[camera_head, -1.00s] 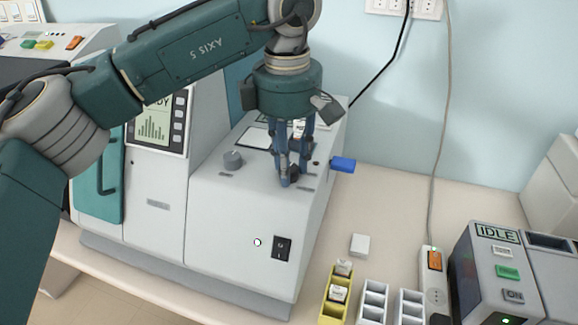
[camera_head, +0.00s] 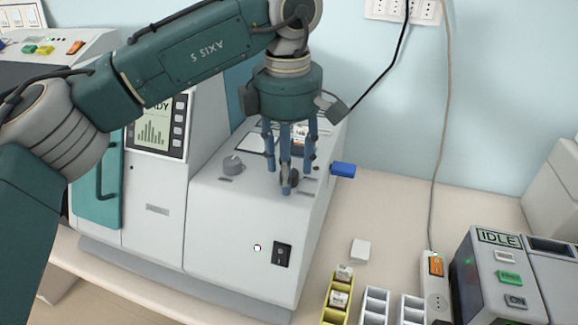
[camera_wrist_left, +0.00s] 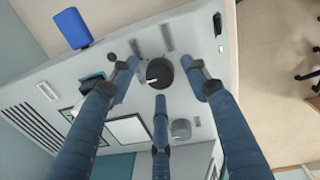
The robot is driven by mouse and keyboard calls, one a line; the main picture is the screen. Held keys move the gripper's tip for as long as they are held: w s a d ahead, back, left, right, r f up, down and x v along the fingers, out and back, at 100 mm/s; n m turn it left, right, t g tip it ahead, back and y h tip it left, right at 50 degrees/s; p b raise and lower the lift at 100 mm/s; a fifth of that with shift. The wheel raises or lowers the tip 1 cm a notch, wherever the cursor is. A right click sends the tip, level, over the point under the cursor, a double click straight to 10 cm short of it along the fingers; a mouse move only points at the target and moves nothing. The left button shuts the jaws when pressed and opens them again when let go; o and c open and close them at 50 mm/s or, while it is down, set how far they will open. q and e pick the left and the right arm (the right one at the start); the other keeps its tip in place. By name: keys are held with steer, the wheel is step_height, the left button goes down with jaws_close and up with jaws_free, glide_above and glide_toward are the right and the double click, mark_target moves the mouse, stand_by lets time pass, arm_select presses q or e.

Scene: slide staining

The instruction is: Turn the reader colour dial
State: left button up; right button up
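The reader is a large light-grey machine (camera_head: 235,228) with a lit screen (camera_head: 153,127). A dark round dial (camera_head: 291,178) is on its top, partly hidden by my fingers in the head view. In the left wrist view this dark dial (camera_wrist_left: 160,73) shows a white mark and sits between the fingertips. A second, grey knob (camera_head: 233,163) stands to its left; it also shows in the left wrist view (camera_wrist_left: 181,129). I cannot tell from labels which is the colour dial. My left gripper (camera_head: 289,174) points down, its three fingers spread around the dark dial, apparently not gripping it. My right gripper is not in view.
A blue piece (camera_head: 343,170) sticks out at the reader's right edge. A power switch (camera_head: 282,252) is on its front. Slide racks (camera_head: 375,303), a white block (camera_head: 361,250), a power strip (camera_head: 435,285) and an IDLE device (camera_head: 492,270) stand to the right.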

arm_select(q)
step_height(320, 180, up, 12)
steer(key=shift+s, duration=0.4)
steer(key=shift+f, duration=0.1)
stand_by(0.4)
